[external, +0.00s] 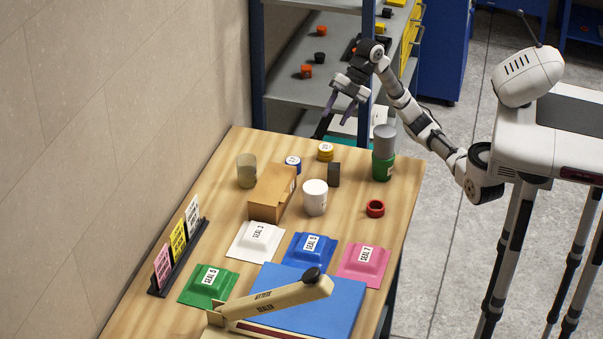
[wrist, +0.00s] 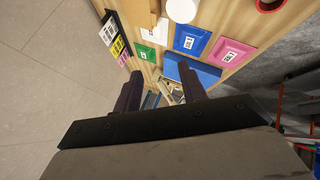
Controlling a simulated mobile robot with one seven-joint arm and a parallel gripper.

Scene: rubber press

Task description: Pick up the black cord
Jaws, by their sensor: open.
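I cannot make out a black cord for certain in either view. My gripper (external: 336,112) is raised beyond the far edge of the wooden table, in front of the grey shelves. In the wrist view my gripper (wrist: 160,72) is open, with its two dark fingers apart and nothing seen between them. Small black items lie on the shelves, such as a black piece (external: 320,58) on the middle shelf, too small to identify. A dark upright block (external: 334,174) stands on the table near its far edge.
The table (external: 408,182) holds a cardboard box (external: 268,205), a white cylinder (external: 315,203), a green-grey container (external: 383,168), a red ring (external: 375,209) and several coloured seal pads. A sealer with a beige arm (external: 275,301) is in front. A wall rises left.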

